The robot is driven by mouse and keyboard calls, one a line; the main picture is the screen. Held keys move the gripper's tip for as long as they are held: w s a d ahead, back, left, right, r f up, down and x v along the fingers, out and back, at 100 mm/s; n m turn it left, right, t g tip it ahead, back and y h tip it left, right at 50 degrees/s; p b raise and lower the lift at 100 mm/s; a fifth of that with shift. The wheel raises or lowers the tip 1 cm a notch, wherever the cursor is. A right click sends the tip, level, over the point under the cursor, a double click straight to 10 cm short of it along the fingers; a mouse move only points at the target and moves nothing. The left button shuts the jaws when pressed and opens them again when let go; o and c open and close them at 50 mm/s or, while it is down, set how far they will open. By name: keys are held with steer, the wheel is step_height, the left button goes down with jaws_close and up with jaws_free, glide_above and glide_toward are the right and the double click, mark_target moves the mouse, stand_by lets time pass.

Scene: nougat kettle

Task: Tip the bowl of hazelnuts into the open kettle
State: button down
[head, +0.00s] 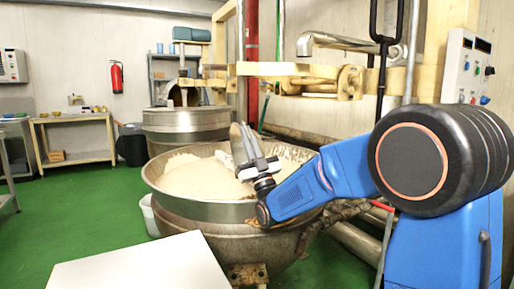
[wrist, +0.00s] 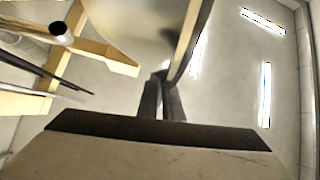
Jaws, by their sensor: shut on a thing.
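The open kettle (head: 190,208) is a wide steel bowl in the middle of the head view, holding a pale, creamy mass. My gripper (head: 254,160) is over the kettle's right part, shut on a grey bowl (head: 237,146). The bowl is tipped steeply onto its side and seen nearly edge-on above the pale mass. In the wrist view my gripper's fingers (wrist: 164,98) close on the bowl's edge (wrist: 188,42). The inside of the bowl is turned out of sight. I cannot make out any hazelnuts, in the bowl or in the kettle.
A pale tabletop (head: 145,265) lies in front of the kettle. A second kettle (head: 185,125) stands behind. Cream-coloured machine arms (head: 300,75) and a pipe hang above and behind the kettle. A control box (head: 470,68) is at the upper right. Green floor is free at left.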

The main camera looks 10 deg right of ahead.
steer(key=m+h, duration=0.4)
steer(key=h, duration=0.1)
steer(key=r+m+h, duration=0.1)
steer(key=m+h, duration=0.9)
steer(key=shift+a+r+t, duration=0.1)
steer(key=shift+r+t, duration=0.2)
steer(key=m+g+h, duration=0.1)
steer(key=m+h, duration=0.1)
steer(key=m, duration=0.1)
steer(key=m+g+h, duration=0.2)
steer(key=m, duration=0.1)
steer(key=r+m+g+h, duration=0.1)
steer(key=m+h, duration=0.1)
steer(key=h, duration=0.1)
steer(key=shift+r+m+g, duration=0.1)
steer(key=shift+m+g, duration=0.2)
steer(key=shift+m, duration=0.1)
steer(key=m+g, duration=0.2)
steer(key=r+m+g+h, duration=0.1)
steer(key=m+g, duration=0.1)
steer(key=m, duration=0.1)
steer(key=shift+r+m+g+h, duration=0.1)
steer(key=shift+m+g+h, duration=0.2)
steer(key=m+g+y, duration=0.1)
steer(key=m+g, duration=0.1)
steer(key=r+m+g, duration=0.1)
steer(key=m+g, duration=0.1)
steer(key=shift+r+y, duration=0.2)
steer(key=shift+y, duration=0.2)
